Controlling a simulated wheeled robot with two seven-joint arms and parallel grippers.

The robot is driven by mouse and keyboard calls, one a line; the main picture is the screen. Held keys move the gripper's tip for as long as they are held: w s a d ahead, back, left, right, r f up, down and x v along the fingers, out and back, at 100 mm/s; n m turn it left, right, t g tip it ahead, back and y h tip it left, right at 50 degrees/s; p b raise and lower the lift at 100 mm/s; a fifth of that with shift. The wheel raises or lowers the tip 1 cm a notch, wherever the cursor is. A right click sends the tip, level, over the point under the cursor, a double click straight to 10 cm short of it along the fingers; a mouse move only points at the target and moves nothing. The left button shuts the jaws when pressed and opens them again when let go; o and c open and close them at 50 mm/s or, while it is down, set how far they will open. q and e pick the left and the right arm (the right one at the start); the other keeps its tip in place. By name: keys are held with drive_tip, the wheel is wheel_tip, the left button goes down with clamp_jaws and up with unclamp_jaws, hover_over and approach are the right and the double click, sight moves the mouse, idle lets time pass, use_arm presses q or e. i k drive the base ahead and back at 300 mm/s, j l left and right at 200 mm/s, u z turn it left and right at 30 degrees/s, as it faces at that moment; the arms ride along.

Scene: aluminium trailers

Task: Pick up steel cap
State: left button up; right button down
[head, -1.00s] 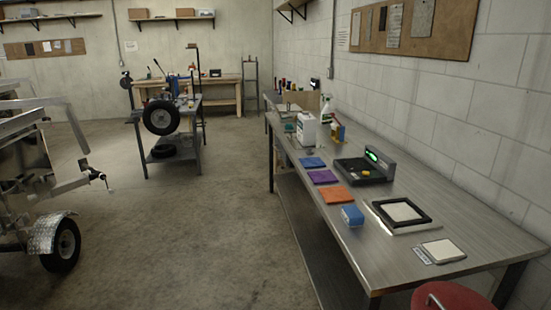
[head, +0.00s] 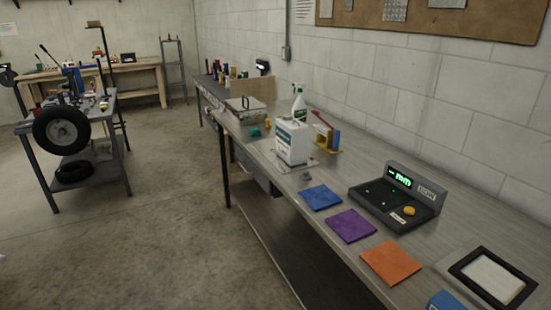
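A small grey metallic piece (head: 306,176) lies on the steel workbench (head: 285,185), in front of the white jug and just above the blue cloth. It may be the steel cap, but it is too small to tell for sure. Neither of my grippers shows in the head view.
On the bench are a white jug (head: 292,142), a spray bottle (head: 299,104), blue (head: 320,197), purple (head: 349,226) and orange (head: 391,263) cloths, and a black device with a green display (head: 399,196). A wheel (head: 62,130) hangs on a cart at left. The floor between is clear.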

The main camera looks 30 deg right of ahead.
sight(305, 177)
drive_tip(key=i+z, duration=0.25)
drive_tip(key=i, duration=0.2)
drive_tip(key=i+j+z, duration=0.2)
drive_tip(key=i, duration=0.3)
drive_tip(key=i+z, duration=0.25)
drive_tip(key=i, duration=0.2)
